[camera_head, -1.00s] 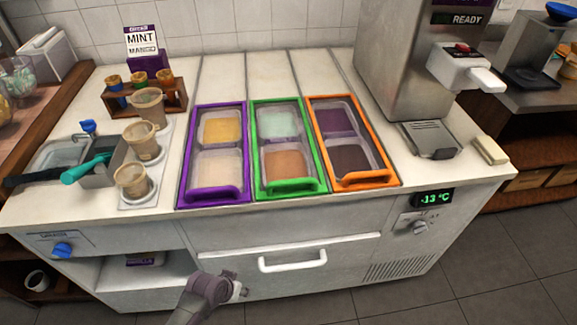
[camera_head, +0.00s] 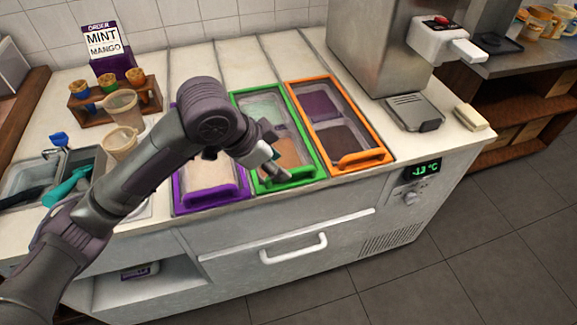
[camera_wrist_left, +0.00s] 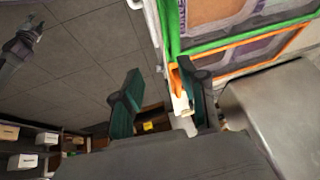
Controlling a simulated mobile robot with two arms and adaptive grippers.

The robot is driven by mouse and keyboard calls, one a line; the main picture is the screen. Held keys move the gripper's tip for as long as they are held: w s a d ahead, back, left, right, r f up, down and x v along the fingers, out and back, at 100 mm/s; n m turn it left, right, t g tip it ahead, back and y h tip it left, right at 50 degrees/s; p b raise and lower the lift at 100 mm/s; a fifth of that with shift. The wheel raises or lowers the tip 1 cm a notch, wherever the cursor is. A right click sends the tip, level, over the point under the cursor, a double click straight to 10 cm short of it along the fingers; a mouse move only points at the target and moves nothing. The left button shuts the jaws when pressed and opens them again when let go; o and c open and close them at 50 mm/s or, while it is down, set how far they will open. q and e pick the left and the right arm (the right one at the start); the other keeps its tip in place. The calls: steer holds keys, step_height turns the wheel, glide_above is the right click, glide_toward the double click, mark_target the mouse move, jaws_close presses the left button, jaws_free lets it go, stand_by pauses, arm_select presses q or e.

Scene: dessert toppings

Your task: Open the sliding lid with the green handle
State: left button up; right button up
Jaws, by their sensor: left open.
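The green-framed sliding lid (camera_head: 241,107) lies in the middle of the counter, over wells with pale mint and orange-brown contents. Its green handle (camera_head: 299,178) is at the front edge, partly hidden by my gripper. My left gripper (camera_head: 279,172) is over the front of this lid, close to the handle; I cannot tell whether it touches. In the left wrist view its two dark fingers (camera_wrist_left: 160,95) are spread apart with nothing held between them. The green frame (camera_wrist_left: 240,38) shows at the upper right there. A grey arm part, likely my right gripper (camera_wrist_left: 33,30), shows small at the upper left.
A purple-framed lid (camera_head: 211,203) is on the left, partly behind my arm. An orange-framed lid (camera_head: 381,158) is on the right. A steel machine (camera_head: 365,55) stands behind. A white drawer handle (camera_head: 293,249) is below the counter edge. Cups and a sink are at left.

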arm_select(q)
steer(key=m+y, duration=0.1)
glide_toward(290, 171)
steer(key=x, duration=0.8)
steer(key=shift+w+d+f, duration=0.1)
steer(key=shift+w+f, duration=0.05)
steer(key=shift+f, duration=0.1)
jaws_close()
stand_by(0.3)
